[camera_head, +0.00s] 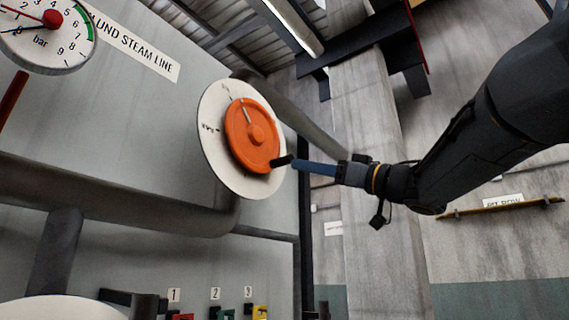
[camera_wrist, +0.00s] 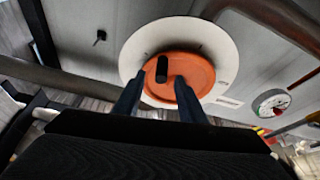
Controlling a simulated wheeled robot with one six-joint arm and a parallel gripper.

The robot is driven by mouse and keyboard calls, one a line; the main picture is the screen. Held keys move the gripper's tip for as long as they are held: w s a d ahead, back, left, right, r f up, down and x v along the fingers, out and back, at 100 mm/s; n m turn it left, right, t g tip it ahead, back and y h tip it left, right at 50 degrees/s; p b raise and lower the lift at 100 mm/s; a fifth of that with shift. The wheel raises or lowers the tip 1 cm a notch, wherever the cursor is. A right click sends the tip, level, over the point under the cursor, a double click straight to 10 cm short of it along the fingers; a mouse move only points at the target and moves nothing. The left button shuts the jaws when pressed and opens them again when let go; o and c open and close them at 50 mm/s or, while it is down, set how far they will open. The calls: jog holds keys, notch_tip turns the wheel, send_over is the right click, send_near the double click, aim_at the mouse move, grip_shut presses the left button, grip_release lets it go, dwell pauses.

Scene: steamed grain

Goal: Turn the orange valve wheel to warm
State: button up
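The orange valve wheel (camera_head: 240,140) is mounted on a round white plate (camera_head: 211,108) on the grey wall panel. A pale pointer line on the wheel points up and slightly left. A black handle knob (camera_head: 281,160) sticks out from the wheel's lower right. My gripper (camera_head: 297,164) is at the knob, coming from the right. In the wrist view, the fingers of my gripper (camera_wrist: 158,82) are apart, with the knob (camera_wrist: 162,68) in line with the gap between them. Contact with the knob is not visible.
A pressure gauge (camera_head: 70,50) is at the upper left, beside a steam line sign (camera_head: 135,48). A thick pipe (camera_head: 110,200) crosses below the wheel. Numbered valves or switches (camera_head: 215,312) line the bottom. A concrete column (camera_head: 365,150) stands behind my gripper.

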aim_at(284, 162)
jog(key=p+x, duration=0.2)
jog(key=x, duration=0.5)
jog(key=shift+a+r+p, duration=0.2)
jog(key=shift+a+p, duration=0.1)
jog(key=shift+a, duration=0.1)
grip_shut()
